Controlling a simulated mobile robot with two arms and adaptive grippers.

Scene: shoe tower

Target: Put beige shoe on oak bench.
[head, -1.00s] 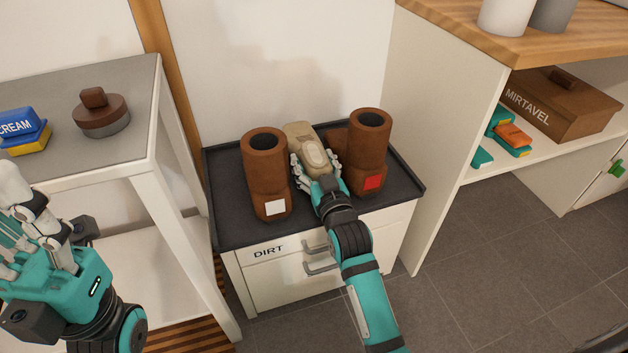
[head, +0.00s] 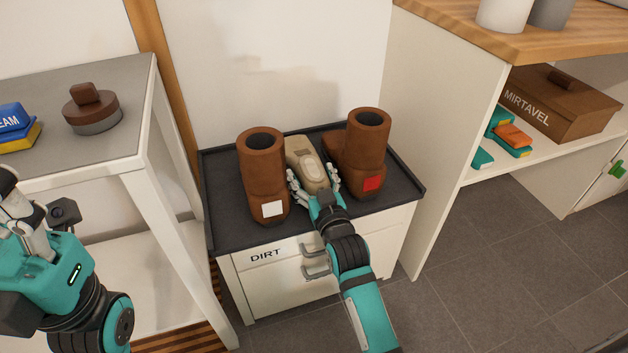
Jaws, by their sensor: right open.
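The beige shoe (head: 306,160) stands on the dark tray top of a small white cabinet, between two brown boots. My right gripper (head: 314,183) is open at the near end of the shoe, with fingers on both sides of it. I cannot tell whether the fingers touch it. My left gripper (head: 28,215) is at the left edge of the picture, partly cut off, away from the shoe. Its finger state is not clear.
A brown boot with a white label (head: 263,175) stands close left of my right gripper, and one with a red label (head: 367,155) close right. The dark tray (head: 228,225) has a raised rim. A grey-topped table (head: 60,95) stands left, a wood-topped shelf (head: 470,25) right.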

